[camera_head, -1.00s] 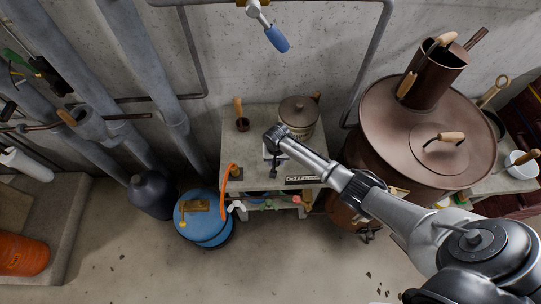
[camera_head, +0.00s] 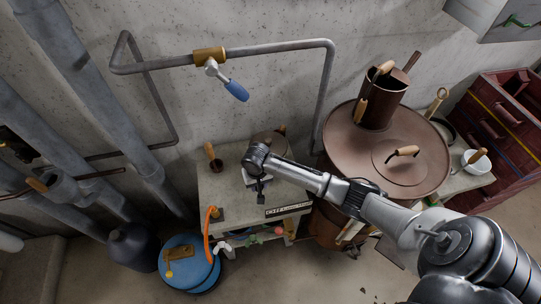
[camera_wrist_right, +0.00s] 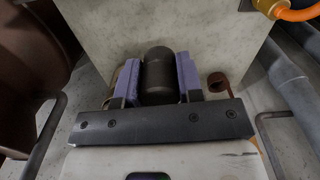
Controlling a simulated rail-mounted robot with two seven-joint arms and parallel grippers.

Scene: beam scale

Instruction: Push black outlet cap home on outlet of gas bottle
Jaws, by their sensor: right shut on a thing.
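My right gripper (camera_wrist_right: 158,80) is shut on a black rounded cap (camera_wrist_right: 158,72), held between two purple pads. In the head view my right gripper (camera_head: 260,190) hangs over the front part of the small table, and the cap is too small to make out there. A squat blue bottle (camera_head: 180,285) with a brass fitting (camera_head: 180,254) on top stands on the floor left of the table, apart from the gripper. It looks like the gas bottle. I cannot make out its outlet clearly. My left gripper is not in view.
The pale table (camera_head: 225,190) carries a lidded pot, partly behind my arm. An orange hose (camera_head: 207,235) rises at its left front edge. A dark round bottle (camera_head: 133,246) stands left of the blue one. A large copper vessel (camera_head: 345,150) is on the right.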

